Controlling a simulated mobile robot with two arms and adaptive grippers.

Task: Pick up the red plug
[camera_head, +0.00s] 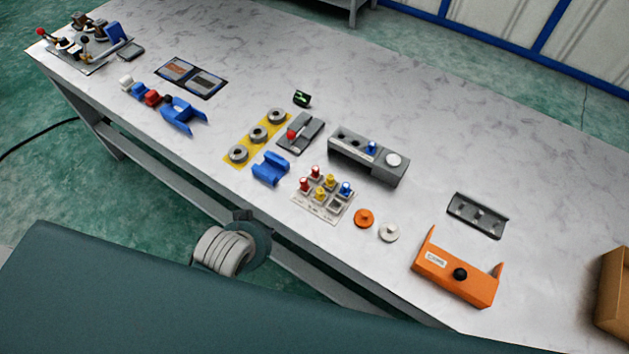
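A light rack (325,207) near the front edge of the table, around its middle, holds several small upright plugs. Two plugs in it have red tops: one red plug (304,185) at the left and another red plug (316,173) at the back. Yellow plugs (325,187) and a blue plug (346,189) stand beside them. I cannot tell which red one the task means. Neither of my grippers can be made out in this view.
A grey block with holes (370,158) lies behind the rack, a blue cradle (270,168) to its left. Orange (364,218) and white (389,232) discs lie to its right, before an orange bracket (455,278). A cardboard box (614,297) stands far right.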

